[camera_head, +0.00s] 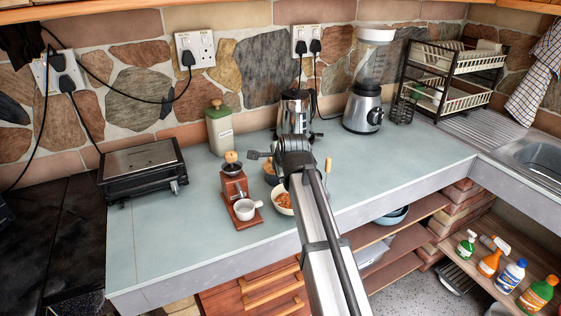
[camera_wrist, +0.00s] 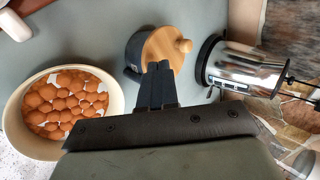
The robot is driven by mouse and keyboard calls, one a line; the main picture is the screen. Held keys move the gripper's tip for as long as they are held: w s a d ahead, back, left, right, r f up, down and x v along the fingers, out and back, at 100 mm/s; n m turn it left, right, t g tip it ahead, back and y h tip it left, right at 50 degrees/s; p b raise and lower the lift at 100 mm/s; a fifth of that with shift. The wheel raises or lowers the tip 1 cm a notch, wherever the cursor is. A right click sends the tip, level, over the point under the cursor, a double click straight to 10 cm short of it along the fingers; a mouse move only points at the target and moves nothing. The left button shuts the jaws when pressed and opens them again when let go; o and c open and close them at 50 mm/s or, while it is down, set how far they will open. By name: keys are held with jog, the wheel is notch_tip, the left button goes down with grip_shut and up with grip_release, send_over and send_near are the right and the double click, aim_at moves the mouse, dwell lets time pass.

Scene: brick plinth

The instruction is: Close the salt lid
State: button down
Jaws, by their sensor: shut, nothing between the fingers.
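A small dark round pot with a wooden lid, likely the salt pot, stands on the counter in the wrist view. The dark wall of the salt pot (camera_wrist: 132,52) shows at the left of its lid (camera_wrist: 160,42), which has a round knob. I cannot tell whether the lid fully covers the pot. My gripper (camera_wrist: 158,68) is shut and empty, its fingertips at the lid's near edge in the picture; contact is unclear.
A bowl of brown eggs or nuts (camera_wrist: 25,92) is left of my gripper. A steel kettle or press (camera_wrist: 245,68) stands close on the right. A coffee grinder (camera_head: 233,186), white cup (camera_head: 246,209) and green canister (camera_head: 219,130) stand nearby.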

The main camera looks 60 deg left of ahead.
jog(key=shift+w+a+f, duration=0.15)
jog(key=shift+a, duration=0.6)
jog(key=shift+w+a+f, duration=0.1)
jog(key=shift+a+f, duration=0.1)
jog(key=shift+a, duration=0.6)
jog(key=shift+w+a+f, duration=0.15)
jog(key=shift+a, duration=0.6)
jog(key=shift+w+a, duration=0.35)
jog(key=shift+w, duration=0.15)
jog(key=shift+s+d, duration=0.15)
